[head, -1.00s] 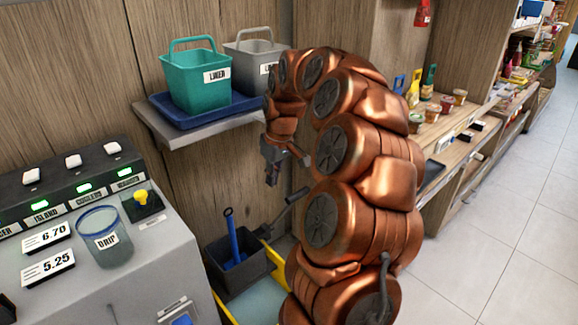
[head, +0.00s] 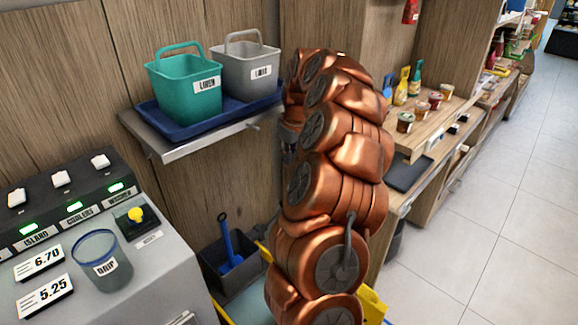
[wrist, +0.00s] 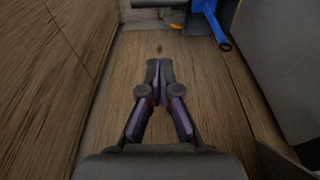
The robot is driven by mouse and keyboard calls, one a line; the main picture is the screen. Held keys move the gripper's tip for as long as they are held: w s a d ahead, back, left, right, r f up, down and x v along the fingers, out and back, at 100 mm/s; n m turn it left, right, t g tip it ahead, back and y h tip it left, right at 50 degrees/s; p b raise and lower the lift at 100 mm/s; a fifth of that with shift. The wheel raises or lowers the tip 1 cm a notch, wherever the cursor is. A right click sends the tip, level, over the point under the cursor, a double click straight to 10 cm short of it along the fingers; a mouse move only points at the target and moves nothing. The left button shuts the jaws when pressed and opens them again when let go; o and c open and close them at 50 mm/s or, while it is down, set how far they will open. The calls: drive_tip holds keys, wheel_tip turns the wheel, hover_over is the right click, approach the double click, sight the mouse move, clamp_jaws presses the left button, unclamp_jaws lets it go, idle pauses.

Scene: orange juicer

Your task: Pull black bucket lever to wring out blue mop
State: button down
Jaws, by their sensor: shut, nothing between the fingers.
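The black bucket (head: 215,278) stands low against the wood wall in the head view, by a yellow-edged tub (head: 372,305). The blue mop handle (head: 226,238) leans up out of it. It also shows at the top right of the wrist view (wrist: 217,28). The black lever is hidden behind my arm in the head view, and I cannot make it out in the wrist view. My gripper (wrist: 158,72) is shut and empty in the wrist view, with wood wall beyond its tips, left of the mop handle. In the head view my arm hides most of it.
A wall shelf (head: 190,146) holds a blue tray with a teal bin (head: 185,90) and a grey bin (head: 246,68). A grey counter (head: 150,275) with a cup (head: 101,262) is at left. Stocked shelves (head: 440,125) stand at right. The tiled floor at right is clear.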

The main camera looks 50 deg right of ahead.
wheel_tip(320, 180, down, 11)
drive_tip(key=shift+a, duration=0.1)
drive_tip(key=shift+s+f, duration=0.3)
drive_tip(key=shift+f, duration=0.1)
idle(0.4)
